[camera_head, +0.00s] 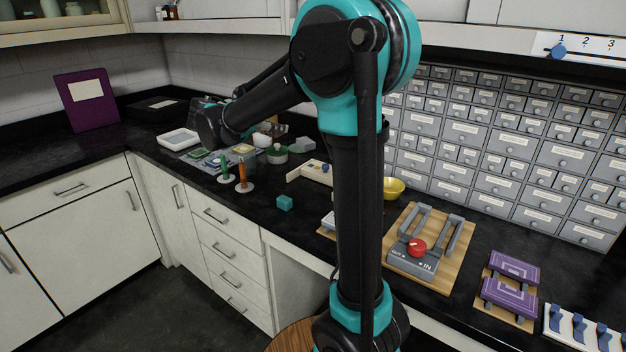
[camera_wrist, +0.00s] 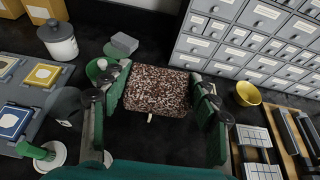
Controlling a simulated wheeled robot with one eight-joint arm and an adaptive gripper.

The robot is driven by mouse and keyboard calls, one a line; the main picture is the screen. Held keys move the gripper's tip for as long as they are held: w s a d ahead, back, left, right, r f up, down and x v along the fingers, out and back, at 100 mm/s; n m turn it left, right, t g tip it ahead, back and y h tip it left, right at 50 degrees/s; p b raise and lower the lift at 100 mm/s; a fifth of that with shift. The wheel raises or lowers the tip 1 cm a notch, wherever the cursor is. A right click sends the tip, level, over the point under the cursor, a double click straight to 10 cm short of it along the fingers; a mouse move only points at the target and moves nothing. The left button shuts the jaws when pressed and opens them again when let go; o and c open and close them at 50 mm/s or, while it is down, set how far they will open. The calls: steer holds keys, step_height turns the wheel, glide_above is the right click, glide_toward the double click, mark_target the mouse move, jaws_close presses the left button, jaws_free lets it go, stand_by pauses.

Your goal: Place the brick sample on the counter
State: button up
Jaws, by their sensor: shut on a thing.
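The brick sample (camera_wrist: 153,91), a brown speckled block, sits between the fingers of my gripper (camera_wrist: 160,95) in the wrist view. The gripper is shut on it, with a green-and-dark finger on each side. The black counter (camera_wrist: 150,142) lies below; I cannot tell whether the brick touches it. In the head view the counter (camera_head: 257,203) runs along the wall, and my arm reaches to the far left part of it. The brick cannot be made out there.
A grey block (camera_wrist: 124,43) and a lidded pot (camera_wrist: 59,45) stand close by at the left. A yellow bowl (camera_wrist: 247,93) is at the right. Grey drawers (camera_wrist: 245,40) stand behind. A teal cube (camera_head: 285,202) and a red-knobbed device (camera_head: 416,247) sit farther along the counter.

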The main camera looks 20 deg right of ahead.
mark_target(277, 188)
step_height(277, 188, down, 20)
steer(key=shift+r, duration=0.15)
stand_by(0.4)
steer(key=o, duration=1.3)
steer(key=shift+r, duration=0.1)
steer(key=v, duration=1.2)
